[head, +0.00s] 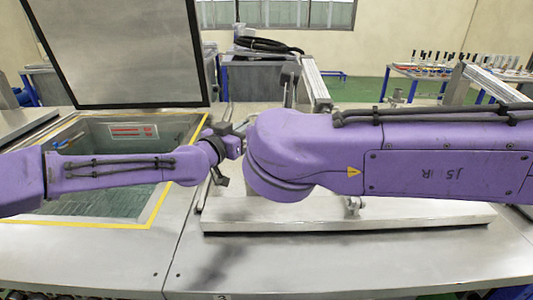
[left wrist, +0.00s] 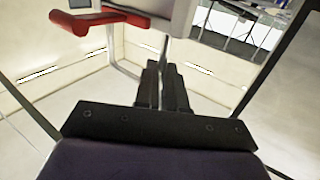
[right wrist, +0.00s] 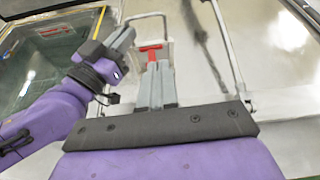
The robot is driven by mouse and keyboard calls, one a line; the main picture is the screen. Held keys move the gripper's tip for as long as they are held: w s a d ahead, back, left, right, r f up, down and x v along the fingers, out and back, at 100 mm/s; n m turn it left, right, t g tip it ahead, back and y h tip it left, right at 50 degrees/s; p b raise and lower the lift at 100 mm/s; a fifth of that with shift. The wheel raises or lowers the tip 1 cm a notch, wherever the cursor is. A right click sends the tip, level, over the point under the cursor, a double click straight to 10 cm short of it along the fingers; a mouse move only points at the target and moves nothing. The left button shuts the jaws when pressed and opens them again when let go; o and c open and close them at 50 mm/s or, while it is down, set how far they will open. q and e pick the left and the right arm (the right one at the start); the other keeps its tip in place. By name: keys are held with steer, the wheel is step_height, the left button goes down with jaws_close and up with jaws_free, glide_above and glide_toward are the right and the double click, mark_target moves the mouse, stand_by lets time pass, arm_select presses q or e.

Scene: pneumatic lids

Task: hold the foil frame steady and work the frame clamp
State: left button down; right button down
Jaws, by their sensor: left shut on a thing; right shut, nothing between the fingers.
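The foil frame's light metal tube loop (right wrist: 166,22) shows in the right wrist view. My left gripper (right wrist: 125,38) is shut on its left side; the left wrist view shows these fingers (left wrist: 163,68) meeting the tube. A red clamp lever (right wrist: 151,53) lies within the loop, just ahead of my right gripper (right wrist: 154,66), which is shut and empty. Whether the fingertips touch the lever I cannot tell. The lever also shows at the upper left of the left wrist view (left wrist: 95,20). In the head view my left gripper (head: 240,135) is partly hidden and my right arm hides the right gripper.
A metal base plate (head: 350,217) lies on the steel table (head: 330,268). At left is an open sunken tank with a yellow rim (head: 160,197) and a raised lid (head: 120,50). A metal bar (head: 316,85) rises behind my right arm. The front table strip is clear.

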steer(key=shift+s+a+f+g+y, duration=0.25)
steer(key=shift+s+a+f+g, duration=0.15)
steer(key=shift+f+g, duration=0.2)
steer(key=shift+s+a+f+g+y, duration=0.3)
steer(key=shift+s+f+g, duration=0.2)
steer(key=shift+f+g, duration=0.1)
steer(key=d+x, duration=0.1)
steer(key=x, duration=1.3)
steer(key=shift+a, duration=0.35)
